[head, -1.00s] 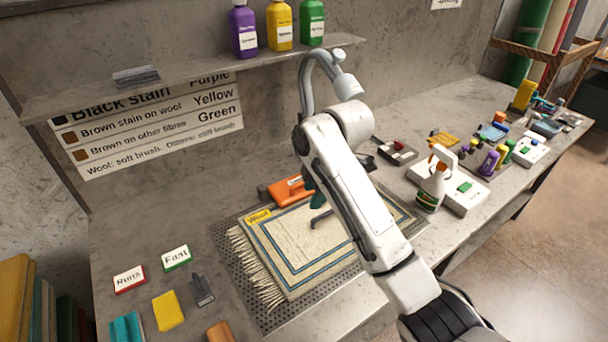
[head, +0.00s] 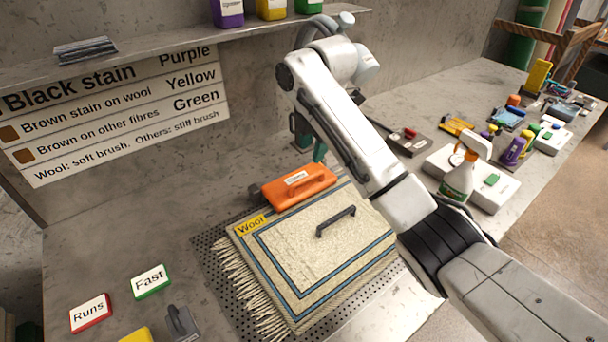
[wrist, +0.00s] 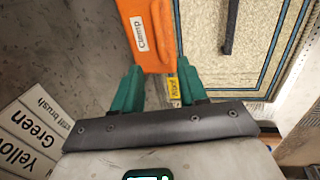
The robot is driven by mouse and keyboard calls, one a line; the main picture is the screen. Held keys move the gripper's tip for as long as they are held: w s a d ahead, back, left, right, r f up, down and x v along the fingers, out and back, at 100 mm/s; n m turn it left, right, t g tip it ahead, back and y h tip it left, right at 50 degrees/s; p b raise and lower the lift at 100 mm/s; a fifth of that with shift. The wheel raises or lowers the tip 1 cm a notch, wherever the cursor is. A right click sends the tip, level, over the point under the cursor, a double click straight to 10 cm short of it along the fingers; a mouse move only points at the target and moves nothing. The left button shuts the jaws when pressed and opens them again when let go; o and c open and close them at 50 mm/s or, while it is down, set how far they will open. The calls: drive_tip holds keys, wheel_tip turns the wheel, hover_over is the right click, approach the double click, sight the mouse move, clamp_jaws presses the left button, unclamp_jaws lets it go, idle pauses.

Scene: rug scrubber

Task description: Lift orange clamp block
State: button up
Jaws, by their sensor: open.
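The orange clamp block (head: 298,186), with a white label, lies along the back edge of the rug. In the wrist view it is an orange bar (wrist: 155,20) labelled "Clamp". My gripper (head: 308,145) has green fingers and is behind the block, partly hidden by my arm in the head view. In the wrist view my gripper (wrist: 159,70) is open, and the near end of the block shows between its fingertips. I cannot tell how high the fingers are above the block.
The cream rug (head: 290,245) with blue stripes and a "Wool" tag (head: 251,224) lies on a perforated plate, a dark handle (head: 336,221) over it. A spray bottle (head: 460,178) stands right. "Runs" (head: 90,313) and "Fast" (head: 151,281) cards lie front left. A shelf with bottles (head: 271,8) hangs above.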

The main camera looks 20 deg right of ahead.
sight(306, 178)
drive_tip(key=p+x, duration=0.1)
drive_tip(key=x, duration=0.9)
drive_tip(key=shift+f, duration=0.2)
clamp_jaws()
idle(0.3)
